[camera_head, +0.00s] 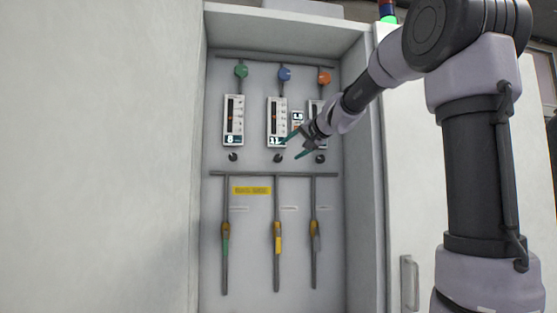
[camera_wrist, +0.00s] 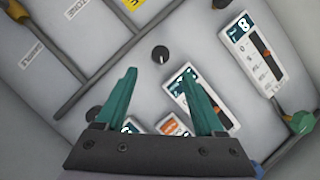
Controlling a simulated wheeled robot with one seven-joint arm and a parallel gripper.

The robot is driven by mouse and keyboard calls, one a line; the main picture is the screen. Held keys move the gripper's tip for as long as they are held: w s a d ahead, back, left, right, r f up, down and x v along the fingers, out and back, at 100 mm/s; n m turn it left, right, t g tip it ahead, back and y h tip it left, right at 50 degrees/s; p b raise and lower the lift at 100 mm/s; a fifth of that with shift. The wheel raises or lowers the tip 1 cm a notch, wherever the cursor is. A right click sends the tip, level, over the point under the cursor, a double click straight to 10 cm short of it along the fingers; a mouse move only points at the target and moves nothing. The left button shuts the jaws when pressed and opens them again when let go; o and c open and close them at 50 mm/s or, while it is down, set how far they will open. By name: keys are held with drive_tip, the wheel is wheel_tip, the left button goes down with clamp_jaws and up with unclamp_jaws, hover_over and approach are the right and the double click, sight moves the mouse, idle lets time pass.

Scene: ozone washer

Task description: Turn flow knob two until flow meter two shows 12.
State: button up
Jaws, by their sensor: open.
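Flow meter two (camera_head: 277,115), the middle of three white meters, shows what looks like 11. Flow knob two (camera_head: 278,158) is the small black knob below it. In the wrist view flow knob two (camera_wrist: 160,53) sits just beyond the fingertips, about midway between them and not touched. My gripper (camera_head: 295,146) is open and empty, with green fingers, right of the knob. In the wrist view my gripper (camera_wrist: 159,72) partly covers flow meter two (camera_wrist: 218,108) and its display.
The left meter (camera_head: 233,130) shows 8. The right meter (camera_head: 316,107) is partly behind my arm. Black knobs stand at left (camera_head: 233,157) and right (camera_head: 320,159). A grey horizontal pipe (camera_head: 255,173) runs below the knobs. Cabinet walls enclose the panel on both sides.

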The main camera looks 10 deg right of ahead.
sight(280, 157)
drive_tip(key=x, duration=0.9)
drive_tip(key=shift+w+a+f, duration=0.15)
drive_tip(key=shift+w+a, duration=0.05)
drive_tip(key=shift+w, duration=0.15)
clamp_jaws()
